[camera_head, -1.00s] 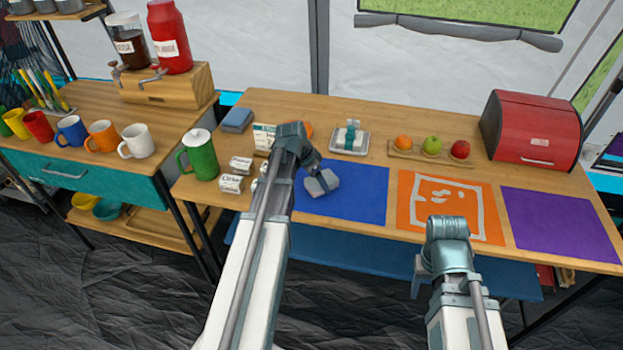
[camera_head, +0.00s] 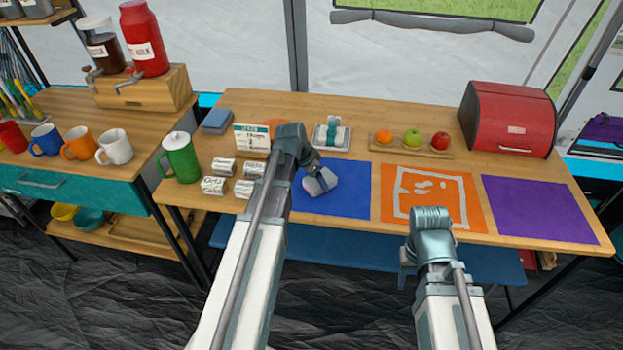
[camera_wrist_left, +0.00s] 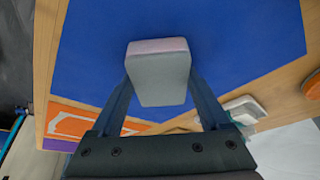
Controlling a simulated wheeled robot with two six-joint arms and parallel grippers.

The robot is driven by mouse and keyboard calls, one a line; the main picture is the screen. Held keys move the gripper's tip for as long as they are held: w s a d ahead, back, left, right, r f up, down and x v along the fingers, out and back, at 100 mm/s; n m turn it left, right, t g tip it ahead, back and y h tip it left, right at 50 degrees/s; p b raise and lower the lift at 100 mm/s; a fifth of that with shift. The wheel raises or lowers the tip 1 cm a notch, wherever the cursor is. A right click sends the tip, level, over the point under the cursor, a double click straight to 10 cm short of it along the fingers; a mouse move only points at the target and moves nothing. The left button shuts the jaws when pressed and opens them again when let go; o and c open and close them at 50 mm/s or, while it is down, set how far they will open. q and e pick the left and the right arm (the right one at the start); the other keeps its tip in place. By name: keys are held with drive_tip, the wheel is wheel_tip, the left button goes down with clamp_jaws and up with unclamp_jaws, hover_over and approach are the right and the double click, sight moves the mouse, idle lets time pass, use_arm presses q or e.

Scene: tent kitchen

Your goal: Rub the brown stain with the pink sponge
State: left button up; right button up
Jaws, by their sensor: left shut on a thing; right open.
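My left gripper (camera_head: 320,177) is shut on the pink sponge (camera_head: 322,184), a block with a grey face and a pale pink side. In the left wrist view the sponge (camera_wrist_left: 160,70) sits between the two fingers over the blue mat (camera_wrist_left: 90,60). In the head view it is over the left part of the blue mat (camera_head: 360,196); I cannot tell whether it touches. My right gripper (camera_head: 430,245) is open, low in front of the table near the orange mat, its fingers mostly hidden. I see no clear brown stain; the sponge and left arm hide part of the mat.
The orange mat (camera_head: 470,205) with white marks and the purple mat (camera_head: 540,210) lie to the right. Small labelled boxes (camera_head: 213,186), a green pot (camera_head: 181,158) and a card (camera_head: 252,138) stand left. Fruit (camera_head: 412,137) and a red bread box (camera_head: 508,118) are behind.

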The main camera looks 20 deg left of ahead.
sight(331, 182)
use_arm(q)
drive_tip(key=shift+d, duration=0.35)
drive_tip(key=shift+w+d, duration=0.25)
drive_tip(key=shift+d, duration=0.65)
drive_tip(key=shift+w+d, duration=0.25)
drive_tip(key=shift+d, duration=0.65)
drive_tip(key=shift+a+r, duration=0.1)
drive_tip(key=shift+r+p, duration=0.55)
drive_tip(key=shift+p, duration=0.15)
wheel_tip(331, 182, up, 5)
drive_tip(key=p, duration=0.5)
drive_tip(key=shift+a+f, duration=0.1)
wheel_tip(331, 182, up, 3)
drive_tip(key=p, duration=0.3)
